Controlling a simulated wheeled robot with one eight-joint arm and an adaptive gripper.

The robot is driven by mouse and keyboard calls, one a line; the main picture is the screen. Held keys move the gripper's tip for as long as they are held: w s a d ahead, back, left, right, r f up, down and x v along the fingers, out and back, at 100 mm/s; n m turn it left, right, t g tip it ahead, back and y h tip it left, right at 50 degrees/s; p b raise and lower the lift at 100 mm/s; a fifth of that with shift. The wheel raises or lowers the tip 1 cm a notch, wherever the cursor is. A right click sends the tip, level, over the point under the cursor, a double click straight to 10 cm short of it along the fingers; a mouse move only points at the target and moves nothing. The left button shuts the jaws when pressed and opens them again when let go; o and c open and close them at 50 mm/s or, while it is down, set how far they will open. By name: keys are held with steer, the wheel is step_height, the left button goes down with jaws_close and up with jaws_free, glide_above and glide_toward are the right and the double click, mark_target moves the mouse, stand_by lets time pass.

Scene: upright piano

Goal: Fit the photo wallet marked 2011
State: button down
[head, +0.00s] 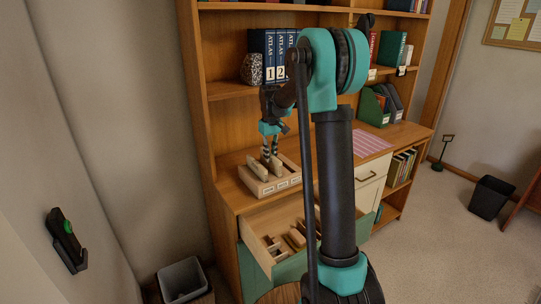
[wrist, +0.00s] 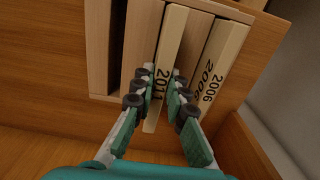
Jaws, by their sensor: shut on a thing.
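The photo wallet marked 2011 (wrist: 168,50) is a thin, pale wooden-looking slab with its number on the near edge. My gripper (wrist: 162,76) is shut on it, with one finger on each side. In the head view my gripper (head: 270,158) points down over the light wooden box (head: 280,184) on the desk top. The wallet is in line with the box's row of slots. Its lower part is hidden, so I cannot tell how deep it sits.
Another pale slab (wrist: 140,45) stands left of the held wallet. Below the box, an open drawer (head: 262,222) holds several small items. Atlas volumes (head: 270,55) and a speckled object (head: 251,69) stand on the shelf above. A pink striped sheet (head: 366,144) lies on the desk to the right.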

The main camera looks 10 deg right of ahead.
steer(key=shift+f, duration=0.8)
stand_by(0.4)
steer(key=c, duration=1.5)
jaws_free()
steer(key=shift+o, duration=0.2)
steer(key=shift+r, duration=0.1)
step_height(320, 180, up, 12)
steer(key=s+d+f+m+t, duration=0.1)
steer(key=s+f, duration=0.5)
steer(key=s, duration=0.5)
steer(key=s+d+f+m+t, duration=0.1)
steer(key=s+f+m, duration=0.1)
steer(key=s+f, duration=0.5)
steer(key=s+d+f+m+t, duration=0.1)
steer(key=s+f, duration=0.6)
steer(key=s, duration=0.9)
steer(key=shift+d+t, duration=0.55)
steer(key=shift+t, duration=0.05)
